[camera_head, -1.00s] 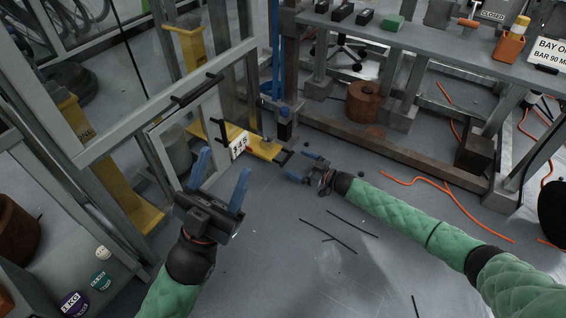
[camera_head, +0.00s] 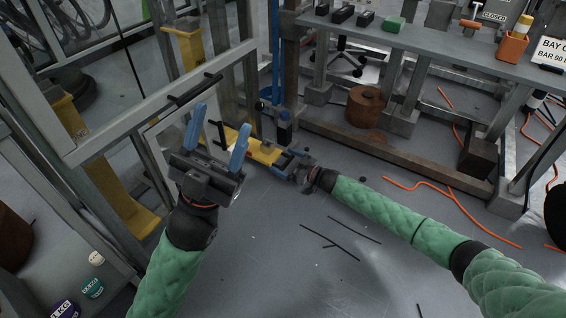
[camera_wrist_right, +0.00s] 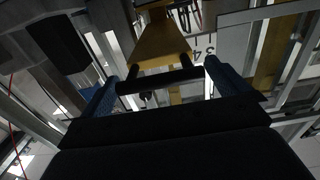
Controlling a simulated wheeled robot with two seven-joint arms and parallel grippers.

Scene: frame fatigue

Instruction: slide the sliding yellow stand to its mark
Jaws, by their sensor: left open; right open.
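The sliding yellow stand (camera_head: 262,148) lies low at the foot of the metal frame, near the middle of the head view. Its yellow plate also shows in the right wrist view (camera_wrist_right: 160,42), with a black crossbar (camera_wrist_right: 160,80) at its near end. My right gripper (camera_head: 280,161) is open at that end, its blue fingers on either side of the crossbar; contact cannot be told. My left gripper (camera_head: 220,118) is open and empty, its fingers up in front of the frame, hiding part of the stand. I cannot make out the mark.
A workbench (camera_head: 430,55) with tools runs along the back right. A rusty cylinder (camera_head: 364,105) and orange cable (camera_head: 430,187) lie on the floor.

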